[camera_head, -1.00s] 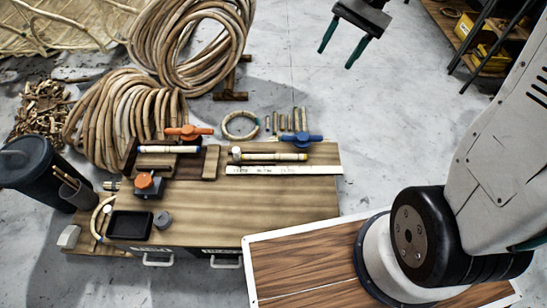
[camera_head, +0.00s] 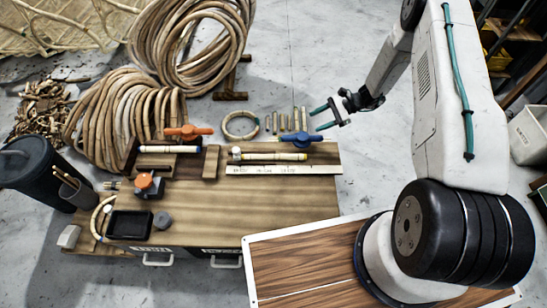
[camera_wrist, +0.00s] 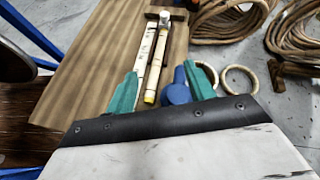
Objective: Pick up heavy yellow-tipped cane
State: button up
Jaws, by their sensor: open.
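The yellow-tipped cane (camera_head: 270,156) lies across the back right of the wooden bench, its white knob end at left. In the wrist view the cane (camera_wrist: 158,62) runs away from me, its yellow tip nearest, between my finger directions. My gripper (camera_head: 314,119) is open and empty, off the bench's back right corner, beyond the blue clamp. In the wrist view its teal fingers (camera_wrist: 162,68) are spread, apart from the cane. A second pale cane (camera_head: 168,149) with a blue tip lies further left.
The blue clamp (camera_head: 302,139) sits close to the cane's tip end. A white ruler (camera_head: 283,169) lies along the cane's near side. An orange clamp (camera_head: 188,131), a cane ring (camera_head: 240,125) and large cane coils (camera_head: 125,118) stand behind. The bench's front right is clear.

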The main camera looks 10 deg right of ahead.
aim_at(304, 155)
jog(key=s+f+m, duration=0.1)
jog(key=f, duration=0.4)
jog(key=s+f+m+t, duration=0.1)
jog(key=s+f, duration=0.1)
jog(key=f, duration=0.3)
jog(key=s+f+m+t, duration=0.1)
jog(key=f+m, duration=0.1)
jog(key=f, duration=0.4)
jog(key=shift+s+y, duration=0.2)
jog(key=shift+y, duration=0.2)
jog(key=x, duration=0.2)
jog(key=shift+a+f, duration=0.1)
jog(key=shift+a, duration=0.15)
jog(key=x, duration=0.5)
jog(key=shift+w+a, duration=0.15)
jog(key=c, duration=1.1)
